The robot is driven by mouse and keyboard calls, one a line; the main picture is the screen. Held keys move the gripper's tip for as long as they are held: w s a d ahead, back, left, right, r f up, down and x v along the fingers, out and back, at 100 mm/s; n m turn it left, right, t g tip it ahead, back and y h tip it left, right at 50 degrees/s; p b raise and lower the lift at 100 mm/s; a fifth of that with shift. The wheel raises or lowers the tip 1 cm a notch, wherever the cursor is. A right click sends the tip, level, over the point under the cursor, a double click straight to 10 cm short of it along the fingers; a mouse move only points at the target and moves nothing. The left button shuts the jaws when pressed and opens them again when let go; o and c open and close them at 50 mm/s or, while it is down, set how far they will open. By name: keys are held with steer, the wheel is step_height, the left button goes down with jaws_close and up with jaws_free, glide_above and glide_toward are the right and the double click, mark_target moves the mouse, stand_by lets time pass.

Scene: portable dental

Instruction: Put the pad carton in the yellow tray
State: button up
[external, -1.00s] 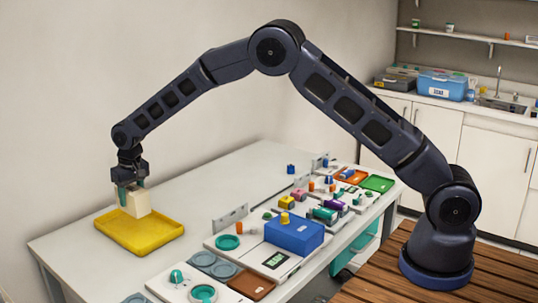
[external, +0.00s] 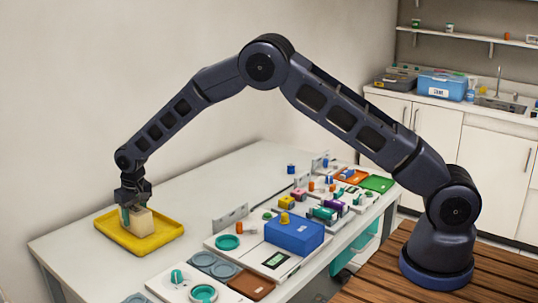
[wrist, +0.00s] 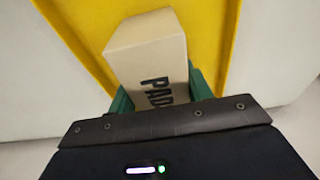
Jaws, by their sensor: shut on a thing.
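The pad carton (external: 139,222) is a cream box, held by my gripper (external: 134,212) inside the outline of the yellow tray (external: 165,231). In the wrist view the carton (wrist: 148,55) shows the letters "PAD", and the green fingers of my gripper (wrist: 160,95) are shut on its two sides. The yellow tray (wrist: 215,30) lies beneath it. I cannot tell whether the carton's underside touches the tray floor.
A blue box (external: 294,235) with a yellow knob stands to the right of the tray. The white table behind the tray is clear.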

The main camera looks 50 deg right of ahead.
steer(key=o, duration=1)
